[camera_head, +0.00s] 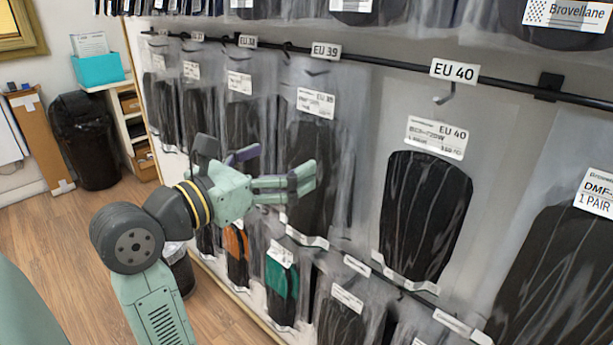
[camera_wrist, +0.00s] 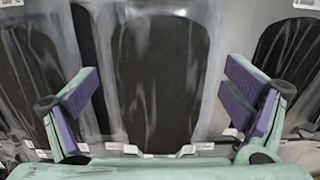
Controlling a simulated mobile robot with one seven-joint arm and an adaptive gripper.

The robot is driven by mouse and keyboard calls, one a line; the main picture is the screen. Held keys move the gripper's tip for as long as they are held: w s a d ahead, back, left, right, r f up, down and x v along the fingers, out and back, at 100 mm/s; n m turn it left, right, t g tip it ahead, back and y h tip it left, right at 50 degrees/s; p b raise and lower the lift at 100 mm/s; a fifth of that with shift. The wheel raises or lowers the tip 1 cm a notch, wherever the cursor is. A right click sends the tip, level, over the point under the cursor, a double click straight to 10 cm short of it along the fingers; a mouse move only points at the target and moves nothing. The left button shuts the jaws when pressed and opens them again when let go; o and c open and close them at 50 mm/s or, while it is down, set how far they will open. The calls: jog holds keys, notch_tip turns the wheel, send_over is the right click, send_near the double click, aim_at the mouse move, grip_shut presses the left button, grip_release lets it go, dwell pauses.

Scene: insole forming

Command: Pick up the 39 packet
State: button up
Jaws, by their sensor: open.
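The EU 39 packet (camera_head: 312,130) is a clear bag with a dark insole and a white label, hanging on the rail under the EU 39 tag (camera_head: 326,50). My gripper (camera_head: 300,178) is in front of its middle and hides part of it in the head view. In the wrist view, a packet with a dark insole (camera_wrist: 158,80) lies between my two spread fingers (camera_wrist: 160,105). The fingers are open with nothing held. I cannot tell whether they touch the bag.
The EU 40 packet (camera_head: 425,215) hangs to the right, with smaller-size packets (camera_head: 240,110) to the left. A lower row of packets (camera_head: 282,280) hangs below. A black bin (camera_head: 88,140) and a small shelf (camera_head: 135,130) stand at the left; wooden floor (camera_head: 60,230) is open there.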

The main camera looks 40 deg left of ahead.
aim_at(303, 151)
jog(key=w, duration=0.4)
jog(key=shift+d+f+p, duration=0.1)
jog(key=shift+d+p, duration=0.1)
jog(key=shift+p, duration=0.15)
jog(key=shift+c, duration=0.4)
jog(key=c, duration=1.6)
